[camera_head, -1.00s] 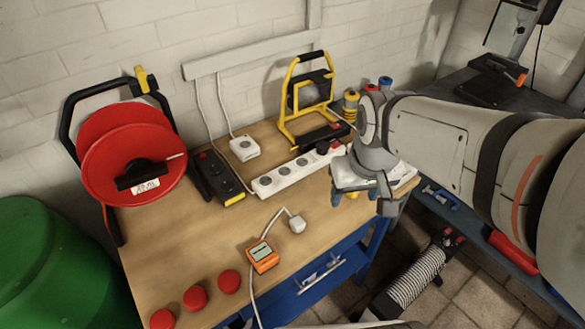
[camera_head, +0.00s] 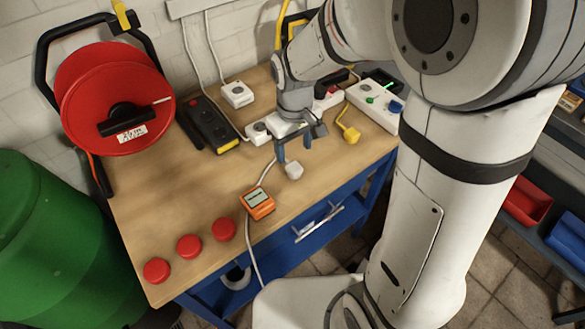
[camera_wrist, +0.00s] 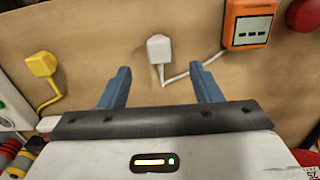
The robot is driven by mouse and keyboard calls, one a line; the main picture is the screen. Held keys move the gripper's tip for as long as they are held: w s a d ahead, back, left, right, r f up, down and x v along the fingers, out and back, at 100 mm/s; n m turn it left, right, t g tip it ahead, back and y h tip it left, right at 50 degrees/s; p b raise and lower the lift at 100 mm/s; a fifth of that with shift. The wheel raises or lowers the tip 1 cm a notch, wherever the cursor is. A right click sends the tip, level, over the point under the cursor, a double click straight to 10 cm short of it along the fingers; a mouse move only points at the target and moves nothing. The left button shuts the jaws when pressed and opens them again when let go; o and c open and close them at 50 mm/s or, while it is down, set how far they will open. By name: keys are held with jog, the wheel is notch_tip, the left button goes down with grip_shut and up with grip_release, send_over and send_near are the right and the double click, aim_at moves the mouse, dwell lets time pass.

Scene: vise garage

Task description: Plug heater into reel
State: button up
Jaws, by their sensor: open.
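The red cable reel (camera_head: 85,90) stands upright at the back left of the bench, with a dark hub and a white label. No heater is visible now.
A black socket block (camera_head: 208,122) lies beside the reel. A white power strip (camera_head: 257,134) is partly hidden by my gripper. A yellow plug (camera_head: 351,134) and a white box (camera_head: 378,103) are at right. Several red knobs line the front left.

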aim_at(294, 167)
jog(key=shift+f, duration=1.2)
jog(key=shift+s, duration=0.1)
notch_tip(294, 167, down, 5)
jog(key=shift+f, duration=0.15)
jog(key=shift+c, duration=0.2)
jog(key=c, duration=1)
notch_tip(294, 167, up, 10)
jog(key=shift+r, duration=0.1)
